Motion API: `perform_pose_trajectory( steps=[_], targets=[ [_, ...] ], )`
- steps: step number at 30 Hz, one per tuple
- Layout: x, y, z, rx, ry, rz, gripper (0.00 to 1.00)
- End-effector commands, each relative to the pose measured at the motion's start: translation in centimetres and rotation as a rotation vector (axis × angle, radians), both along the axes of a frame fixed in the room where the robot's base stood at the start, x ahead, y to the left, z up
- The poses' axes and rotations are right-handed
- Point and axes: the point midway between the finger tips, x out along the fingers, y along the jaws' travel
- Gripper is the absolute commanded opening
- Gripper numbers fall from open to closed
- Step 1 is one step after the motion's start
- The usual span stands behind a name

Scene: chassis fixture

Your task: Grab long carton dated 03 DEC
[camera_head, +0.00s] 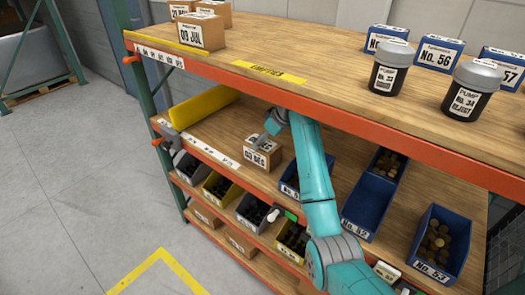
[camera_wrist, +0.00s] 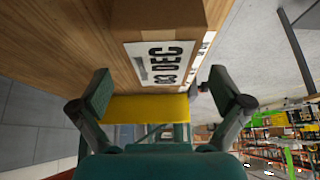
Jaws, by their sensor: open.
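The long carton dated 03 DEC (camera_head: 262,155) is a brown box with a white label, on the middle wooden shelf in the head view. In the wrist view the carton (camera_wrist: 160,22) is at the top centre, its 03 DEC label facing the camera. My gripper (camera_head: 273,125) is at the carton's upper edge in the head view, partly hidden by my arm. In the wrist view my gripper (camera_wrist: 162,85) is open, its two fingers spread wide with the carton beyond them. I cannot tell whether they touch it.
Blue bins, including No. 52 (camera_head: 368,205), stand to the right. More bins sit below.

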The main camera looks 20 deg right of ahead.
Motion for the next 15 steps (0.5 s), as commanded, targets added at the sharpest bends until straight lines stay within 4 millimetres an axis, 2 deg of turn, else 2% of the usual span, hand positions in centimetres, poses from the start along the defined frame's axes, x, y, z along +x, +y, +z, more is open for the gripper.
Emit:
perform_pose_trajectory(
  steps=[15],
  targets=[
    [2.2,1.8,-5.2,-0.001,-0.002,-0.003,1.0]
  ],
)
